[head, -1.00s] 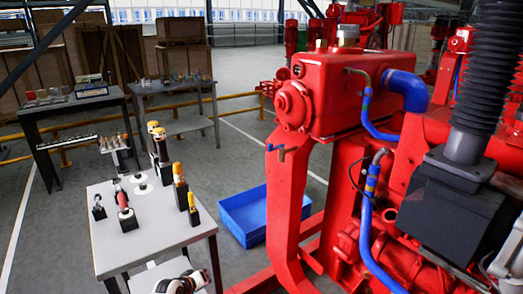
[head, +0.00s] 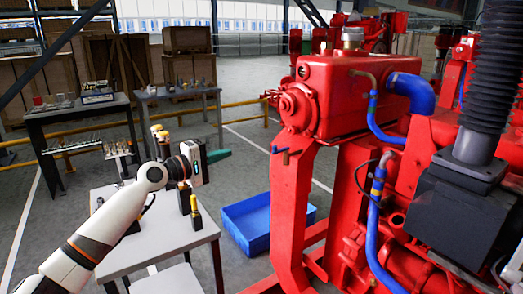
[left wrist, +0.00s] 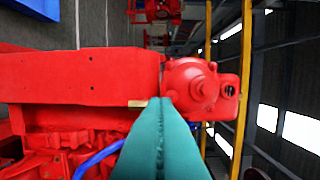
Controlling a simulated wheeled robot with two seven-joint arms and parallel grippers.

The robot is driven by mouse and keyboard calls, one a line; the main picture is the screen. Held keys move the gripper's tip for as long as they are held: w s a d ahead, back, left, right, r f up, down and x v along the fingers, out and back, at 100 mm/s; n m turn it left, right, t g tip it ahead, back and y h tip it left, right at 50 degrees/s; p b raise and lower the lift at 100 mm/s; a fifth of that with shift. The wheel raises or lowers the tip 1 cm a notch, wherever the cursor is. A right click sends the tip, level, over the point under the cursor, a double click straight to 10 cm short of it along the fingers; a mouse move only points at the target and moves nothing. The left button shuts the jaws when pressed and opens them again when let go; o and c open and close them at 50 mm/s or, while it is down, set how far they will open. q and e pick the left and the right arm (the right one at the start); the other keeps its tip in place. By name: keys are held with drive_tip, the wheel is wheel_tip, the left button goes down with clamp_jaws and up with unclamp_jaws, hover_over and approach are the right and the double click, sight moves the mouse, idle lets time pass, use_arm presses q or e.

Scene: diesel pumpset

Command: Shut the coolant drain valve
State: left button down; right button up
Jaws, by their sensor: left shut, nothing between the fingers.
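The coolant drain valve (head: 284,156) is a small brass-coloured fitting with a blue handle. It sticks out at the left of the red pumpset (head: 335,100), below its round cover. My left gripper (head: 226,154) has teal fingers, closed together and empty. In the head view it is left of the valve and apart from it, pointing towards it. In the left wrist view the closed fingers (left wrist: 160,105) point at the red pumpset. A small brass-coloured piece (left wrist: 138,103) shows beside the fingertips there; I see no blue handle in that view. My right gripper is not in view.
A blue crate (head: 250,240) stands on the floor below the valve. A grey table (head: 165,240) with several upright tools is under my left arm. A blue hose (head: 377,225) runs down the pumpset. The space between gripper and valve looks clear.

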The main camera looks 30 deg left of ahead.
use_arm(q)
drive_tip(key=p, duration=0.3)
approach(281, 149)
drive_tip(key=w+a+r, duration=0.1)
drive_tip(key=w+a, duration=0.4)
drive_tip(key=d+p, duration=0.2)
drive_tip(key=d, duration=0.2)
drive_tip(key=shift+s+d, duration=0.1)
drive_tip(key=shift+s, duration=0.05)
